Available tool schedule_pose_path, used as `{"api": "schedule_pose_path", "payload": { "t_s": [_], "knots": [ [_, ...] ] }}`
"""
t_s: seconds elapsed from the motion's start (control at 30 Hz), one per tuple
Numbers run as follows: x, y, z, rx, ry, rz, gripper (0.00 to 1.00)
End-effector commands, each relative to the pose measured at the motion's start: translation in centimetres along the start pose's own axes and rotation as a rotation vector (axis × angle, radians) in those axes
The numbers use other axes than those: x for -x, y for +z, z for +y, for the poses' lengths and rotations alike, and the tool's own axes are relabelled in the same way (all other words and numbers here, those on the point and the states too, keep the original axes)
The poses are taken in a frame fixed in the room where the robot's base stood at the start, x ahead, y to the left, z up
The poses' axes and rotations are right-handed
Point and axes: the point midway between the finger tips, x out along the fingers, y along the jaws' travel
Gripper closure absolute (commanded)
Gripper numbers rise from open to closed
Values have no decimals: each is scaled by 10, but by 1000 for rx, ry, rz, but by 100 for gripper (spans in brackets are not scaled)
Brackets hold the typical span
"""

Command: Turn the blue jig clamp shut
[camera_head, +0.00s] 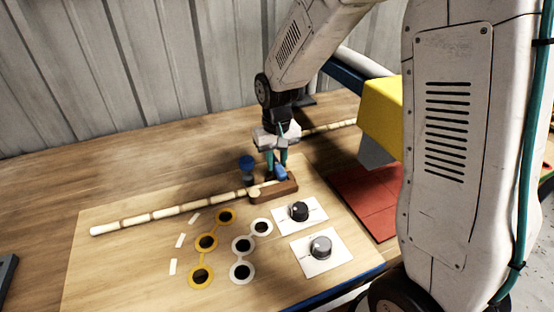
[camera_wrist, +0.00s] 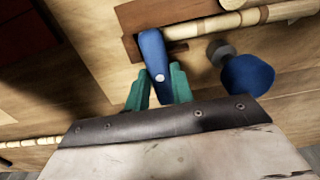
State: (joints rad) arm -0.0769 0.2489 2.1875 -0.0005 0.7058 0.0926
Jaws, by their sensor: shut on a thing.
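The blue jig clamp (camera_head: 281,173) is a small blue lever on a brown wooden block (camera_head: 262,194). In the wrist view the lever (camera_wrist: 152,50) stands between the teal fingertips of my gripper (camera_wrist: 158,88), which is shut on it. In the head view my gripper (camera_head: 276,160) reaches down to the lever from above. A jointed rattan pole (camera_head: 165,209) lies across the board with its right end at the block. The pole also shows in the wrist view (camera_wrist: 215,27). The fingers partly hide the clamp in the head view.
A blue round knob on a dark stem (camera_head: 247,164) stands just left of the clamp. Yellow and white rings with dark holes (camera_head: 206,242) and two dials on white plates (camera_head: 300,211) lie in front. A red mat (camera_head: 366,197) and yellow box (camera_head: 382,108) are at right.

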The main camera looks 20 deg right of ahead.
Motion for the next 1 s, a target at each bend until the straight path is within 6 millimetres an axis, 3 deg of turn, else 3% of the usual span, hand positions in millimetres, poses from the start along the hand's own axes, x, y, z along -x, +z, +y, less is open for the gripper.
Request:
{"api": "schedule_pose_path", "payload": {
  "t_s": [0.2, 0.23, 0.3, 0.63, 1.0],
  "knots": [
    [1, -1, 0, -2, -1, 4, 99],
    [1, -1, 0, -2, -1, 4, 68],
    [1, -1, 0, -1, -1, 4, 55],
    [5, -1, 0, 0, -1, 4, 55],
    [63, -2, 0, 0, -1, 6, 55]
  ]
}}
